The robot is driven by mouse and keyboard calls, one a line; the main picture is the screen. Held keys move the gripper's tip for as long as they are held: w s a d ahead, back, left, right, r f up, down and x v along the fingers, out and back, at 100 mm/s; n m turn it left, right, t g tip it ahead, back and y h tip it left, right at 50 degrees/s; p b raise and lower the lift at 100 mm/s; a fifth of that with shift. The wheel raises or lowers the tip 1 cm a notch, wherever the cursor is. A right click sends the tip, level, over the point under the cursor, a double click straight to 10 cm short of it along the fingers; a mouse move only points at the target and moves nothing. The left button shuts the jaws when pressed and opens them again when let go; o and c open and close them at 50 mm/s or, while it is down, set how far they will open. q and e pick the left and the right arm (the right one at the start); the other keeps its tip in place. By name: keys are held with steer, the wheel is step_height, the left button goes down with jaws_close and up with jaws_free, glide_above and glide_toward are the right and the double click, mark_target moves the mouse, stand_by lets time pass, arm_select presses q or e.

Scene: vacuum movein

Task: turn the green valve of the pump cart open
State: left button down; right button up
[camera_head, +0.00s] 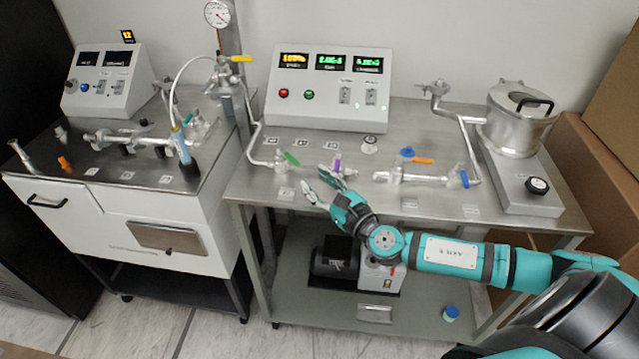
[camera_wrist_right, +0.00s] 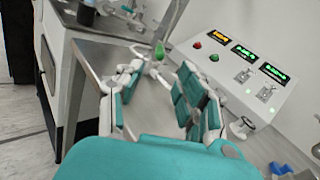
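The green valve handle (camera_head: 291,158) sits on the metal tubing at the left of the steel-topped cart (camera_head: 262,190). It slants down to the right in the head view. In the right wrist view the green handle (camera_wrist_right: 159,50) shows beyond my fingertips, between the two fingers. My right gripper (camera_head: 316,183) is open and empty, its fingers spread over the cart top, in front and to the right of the green valve and apart from it. It also fills the middle of the right wrist view (camera_wrist_right: 160,74). My left gripper is not in view.
A purple valve (camera_head: 337,165) stands close to my right fingers; orange (camera_head: 422,160) and blue (camera_head: 464,178) handles are further right. A control box (camera_head: 327,90) stands behind. A white cart (camera_head: 75,213) is at left, a metal pot (camera_head: 516,125) at right.

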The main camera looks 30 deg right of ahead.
steer(key=shift+s, duration=0.3)
